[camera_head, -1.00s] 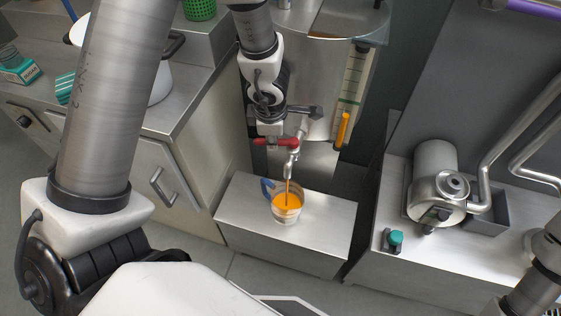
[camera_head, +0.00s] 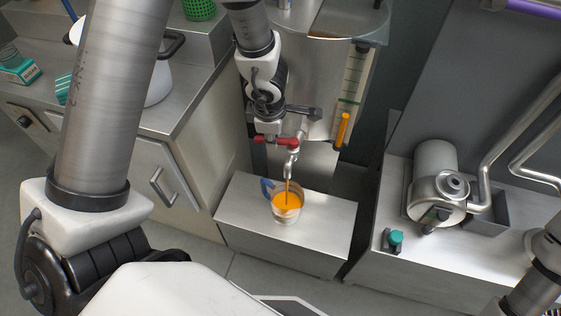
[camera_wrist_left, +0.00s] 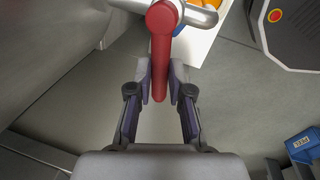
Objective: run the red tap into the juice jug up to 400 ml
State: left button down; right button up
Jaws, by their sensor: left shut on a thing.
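The red tap handle (camera_head: 276,142) sits on a metal tap under the steel tank. My left gripper (camera_head: 270,128) is shut on this handle. In the left wrist view the red handle (camera_wrist_left: 161,55) lies between the two fingers (camera_wrist_left: 161,82). An orange stream falls from the spout into the juice jug (camera_head: 287,214) below. The jug stands upright, has a blue handle on its left and holds orange juice. Its volume marks are too small to read. In the wrist view the jug's orange juice (camera_wrist_left: 208,3) shows only at the top edge. My right gripper is out of view.
The jug stands on a low steel stand (camera_head: 325,225) with bare top around it. The tank has a sight gauge (camera_head: 352,78). A steel motor unit (camera_head: 437,180) and a teal knob (camera_head: 396,237) are at right. A white pot (camera_head: 160,82) stands on the left counter.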

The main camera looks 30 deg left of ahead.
pick_arm(q)
jog(key=shift+w+a+m, duration=0.15)
jog(key=shift+w+m, duration=0.2)
jog(key=shift+m, duration=0.35)
jog(key=c, duration=1.5)
grip_release()
jog(key=shift+m, duration=0.3)
jog(key=o, duration=0.5)
jog(key=shift+s+a+f+b, duration=0.1)
jog(key=shift+s+a+b, duration=0.1)
jog(key=shift+a+b, duration=0.3)
jog(key=shift+s+a+b, duration=0.15)
jog(key=shift+a+b, duration=0.05)
jog(key=shift+a, duration=0.45)
jog(key=a, duration=0.1)
jog(key=s+a, duration=0.1)
jog(key=a, duration=0.2)
jog(key=shift+s+a, duration=0.2)
jog(key=shift+s, duration=0.05)
jog(key=shift+r, duration=0.2)
